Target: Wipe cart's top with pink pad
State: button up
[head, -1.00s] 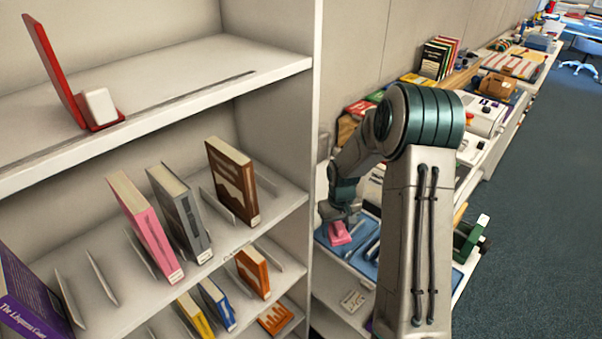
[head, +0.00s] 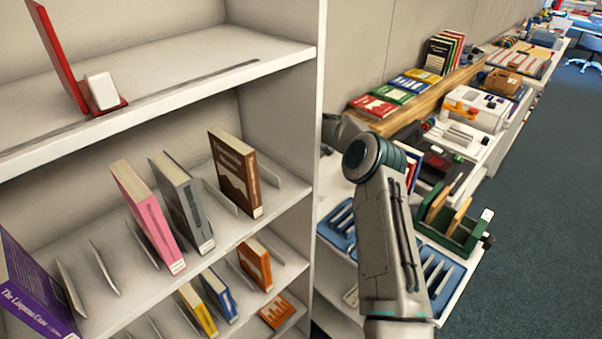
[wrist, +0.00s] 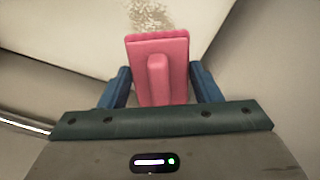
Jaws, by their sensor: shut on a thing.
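My gripper (wrist: 160,78) is shut on the pink pad (wrist: 157,46), as the wrist view shows. The pad has a ribbed front edge and a raised handle between the two blue fingers. Beyond the pad in the wrist view is a pale surface (wrist: 218,22) with a brown speckled smudge (wrist: 152,14). I cannot tell whether the pad touches this surface. In the head view my gripper and the pad are hidden behind the bookcase side and my arm. A white top (head: 334,178) shows beside the bookcase; I cannot tell whether it is the cart's.
The white bookcase (head: 315,120) with books stands close on the left. Blue trays (head: 341,222), a green rack (head: 452,226) and a wooden ledge with several books (head: 372,107) lie around my arm. The carpeted aisle (head: 535,200) on the right is clear.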

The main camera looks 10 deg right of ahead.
jog(key=shift+w+f+n, duration=0.25)
jog(key=shift+w+n, duration=0.35)
jog(key=shift+w, duration=0.25)
jog(key=shift+w+d+f+n, duration=0.25)
jog(key=shift+w+d+n, duration=0.05)
jog(key=shift+w+n, duration=0.3)
jog(key=shift+f+b, duration=1.5)
jog(key=shift+f, duration=1.5)
jog(key=shift+f+b, duration=0.7)
jog(key=shift+f, duration=0.25)
jog(key=shift+s, duration=0.1)
